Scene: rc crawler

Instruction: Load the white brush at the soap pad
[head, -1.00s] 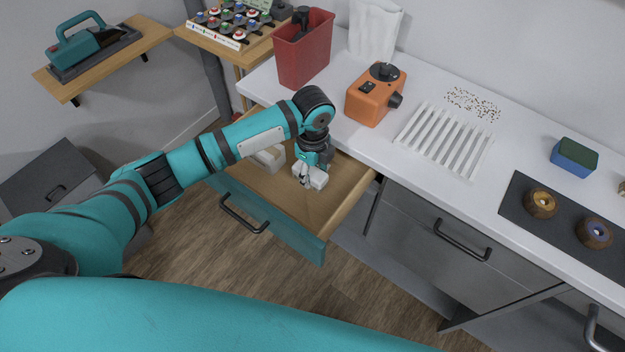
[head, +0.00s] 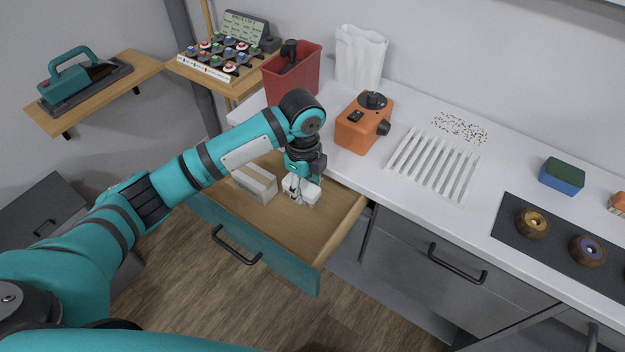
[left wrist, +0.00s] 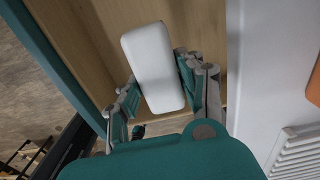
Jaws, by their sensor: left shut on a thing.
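The white brush (head: 312,194) is a rounded white block in the open wooden drawer (head: 315,229); whether it touches the drawer floor is unclear. My left gripper (head: 300,190) is shut on it. In the left wrist view the white brush (left wrist: 153,68) sits between the two fingers of my left gripper (left wrist: 160,88). A blue block with a green top (head: 562,176) stands on the counter at the right; I cannot tell whether it is the soap pad. My right gripper is not in view.
A white box (head: 254,182) lies in the drawer's left part. On the counter are a red bin (head: 291,75), an orange device (head: 363,122), a white slatted rack (head: 432,165) and a dark mat (head: 508,222) with two brown rings. A white vase (head: 360,60) stands behind.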

